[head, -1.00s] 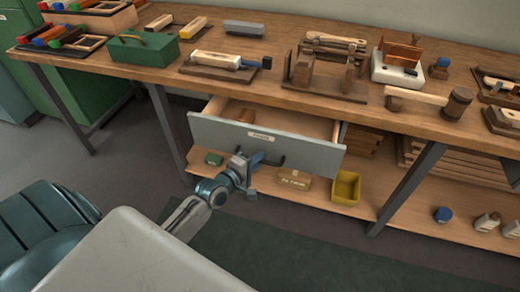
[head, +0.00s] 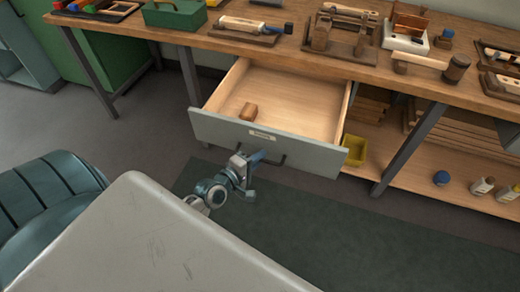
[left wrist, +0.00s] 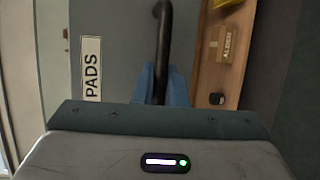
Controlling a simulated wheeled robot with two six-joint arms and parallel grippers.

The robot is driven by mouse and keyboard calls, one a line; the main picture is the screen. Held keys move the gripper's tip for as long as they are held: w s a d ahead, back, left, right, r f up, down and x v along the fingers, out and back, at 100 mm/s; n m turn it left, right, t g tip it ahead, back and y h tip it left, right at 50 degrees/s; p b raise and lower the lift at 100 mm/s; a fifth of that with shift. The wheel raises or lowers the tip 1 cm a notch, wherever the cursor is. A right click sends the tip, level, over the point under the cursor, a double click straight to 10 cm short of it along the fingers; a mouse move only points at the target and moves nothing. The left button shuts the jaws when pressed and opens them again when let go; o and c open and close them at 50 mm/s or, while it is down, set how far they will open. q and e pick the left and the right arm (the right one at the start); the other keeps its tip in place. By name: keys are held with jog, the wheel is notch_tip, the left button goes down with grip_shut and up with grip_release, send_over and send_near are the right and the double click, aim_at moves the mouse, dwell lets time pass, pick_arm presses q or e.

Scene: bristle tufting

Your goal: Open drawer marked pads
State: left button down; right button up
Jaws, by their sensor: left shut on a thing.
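The drawer marked PADS (head: 215,127) is pulled well out from under the workbench in the head view. My left gripper (head: 256,158) is at the front panel, shut on the dark bar handle (head: 281,161). In the left wrist view the blue fingers (left wrist: 160,85) close around the black handle (left wrist: 163,35), beside the white PADS label (left wrist: 91,68). My right gripper is in neither view.
The workbench (head: 290,55) carries a green toolbox (head: 175,15), wooden fixtures and a mallet (head: 432,66). A yellow bin (head: 354,150) stands on the lower shelf (head: 420,170). A dark mat (head: 330,225) covers clear floor in front.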

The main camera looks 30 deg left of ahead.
pick_arm(q)
jog(key=shift+s, duration=0.2)
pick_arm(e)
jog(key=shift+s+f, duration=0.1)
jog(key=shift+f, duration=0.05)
pick_arm(q)
jog(key=c, duration=1.8)
grip_release()
jog(key=shift+o, duration=0.2)
jog(key=shift+s, duration=0.1)
